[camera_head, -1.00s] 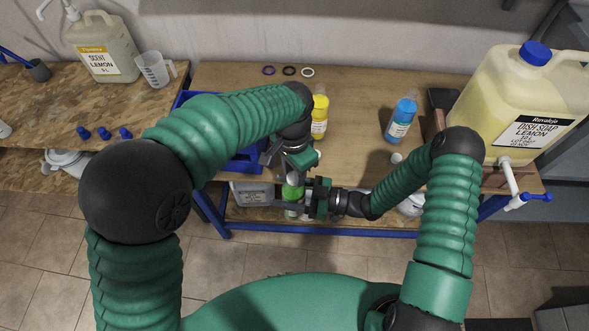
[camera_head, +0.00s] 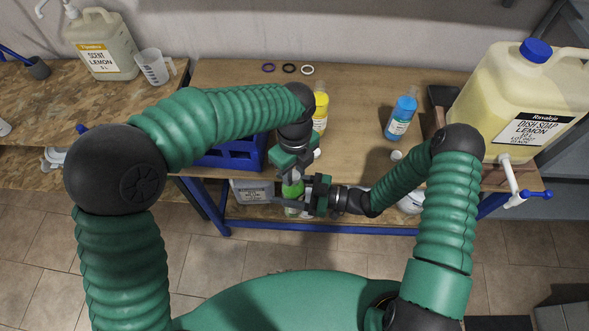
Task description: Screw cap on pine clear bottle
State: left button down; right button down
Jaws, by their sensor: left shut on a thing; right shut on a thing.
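The pine clear bottle (camera_head: 292,190) is green and upright in front of the table's front edge, partly covered by both grippers. My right gripper (camera_head: 291,203) comes from the right and is shut on the bottle's body. My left gripper (camera_head: 292,174) points down from above, straight over the bottle, with its fingers shut around the cap at the bottle's top. The cap is mostly hidden between the fingers, so how it sits on the neck cannot be told.
A yellow bottle (camera_head: 320,110) and a blue bottle (camera_head: 401,118) stand on the table (camera_head: 355,95). A blue crate (camera_head: 230,158) is behind my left arm. Three rings lie at the back. A large dish soap drum (camera_head: 515,100) stands right. Small white caps lie near the front.

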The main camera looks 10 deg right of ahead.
pick_arm(q)
jog(key=m, duration=0.7)
jog(key=shift+w+m, duration=0.15)
jog(key=shift+m, duration=0.15)
jog(key=m, duration=0.3)
jog(key=shift+a+m, duration=0.1)
jog(key=shift+m, duration=0.3)
jog(key=m, duration=0.5)
jog(key=shift+f, duration=0.1)
jog(key=shift+w+m, duration=0.1)
jog(key=shift+m, duration=1)
jog(key=c, duration=1.3)
grip_release()
jog(key=shift+c, duration=0.2)
jog(key=shift+o, duration=1.4)
